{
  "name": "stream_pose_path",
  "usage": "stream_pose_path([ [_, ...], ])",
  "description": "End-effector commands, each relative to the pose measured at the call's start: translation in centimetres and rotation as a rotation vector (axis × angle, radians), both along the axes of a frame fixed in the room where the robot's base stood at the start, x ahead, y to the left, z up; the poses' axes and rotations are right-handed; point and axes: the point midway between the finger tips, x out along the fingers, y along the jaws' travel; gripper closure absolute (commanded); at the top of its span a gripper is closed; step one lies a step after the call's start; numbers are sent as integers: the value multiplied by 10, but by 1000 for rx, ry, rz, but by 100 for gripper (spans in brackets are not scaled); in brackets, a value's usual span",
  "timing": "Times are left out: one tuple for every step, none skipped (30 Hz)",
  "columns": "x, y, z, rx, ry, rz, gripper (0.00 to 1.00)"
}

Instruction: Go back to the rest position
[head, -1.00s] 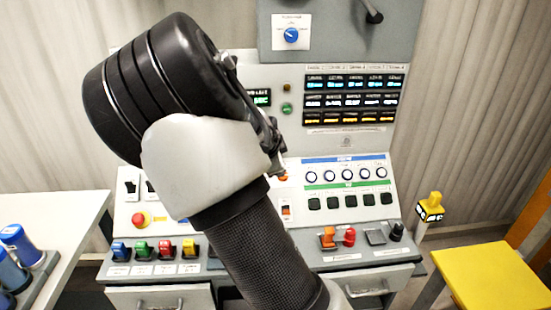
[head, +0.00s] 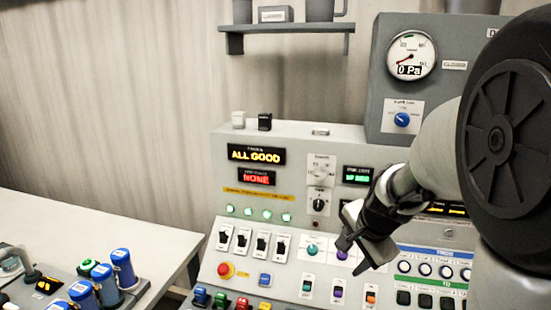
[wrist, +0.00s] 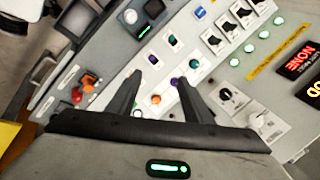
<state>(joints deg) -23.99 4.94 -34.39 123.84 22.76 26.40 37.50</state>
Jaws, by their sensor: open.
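My gripper (head: 353,254) is in front of the sloped control panel (head: 262,192) in the head view, with its fingers pointing down and left. In the wrist view my gripper (wrist: 158,86) shows two dark fingers apart, with nothing between them but the panel behind. The fingertips appear close to a purple knob (head: 342,254) and a switch row. I cannot tell whether they touch the panel. My arm comes in from the right edge and hides the panel's right part.
A wall shelf (head: 285,28) and a gauge box (head: 385,75) are above the panel. A red button (head: 225,270) and several switches (head: 243,240) are left of my gripper. The left wall area is clear.

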Motion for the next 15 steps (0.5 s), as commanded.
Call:
stream_pose_path([
  [-21, 12, 27, 4, -14, 104, 54],
  [-34, 19, 38, -6, -19, 172, 54],
  [-52, 27, 53, -27, -28, 263, 54],
  [-66, 33, 63, -45, -34, 329, 54],
  [-79, 38, 73, -71, -42, 396, 54],
  [-98, 43, 85, -111, -53, 482, 54],
  [-112, 46, 93, -147, -61, 546, 54],
  [-126, 48, 100, -186, -67, 605, 54],
  [-143, 50, 108, -240, -71, 678, 54],
  [-155, 51, 113, -281, -74, 728, 54],
  [-166, 51, 117, -322, -72, 773, 54],
  [-180, 51, 121, -377, -69, 828, 54],
  [-189, 50, 123, -414, -64, 862, 54],
  [-196, 49, 125, -448, -59, 891, 54],
  [-205, 48, 126, -487, -51, 924, 54],
])
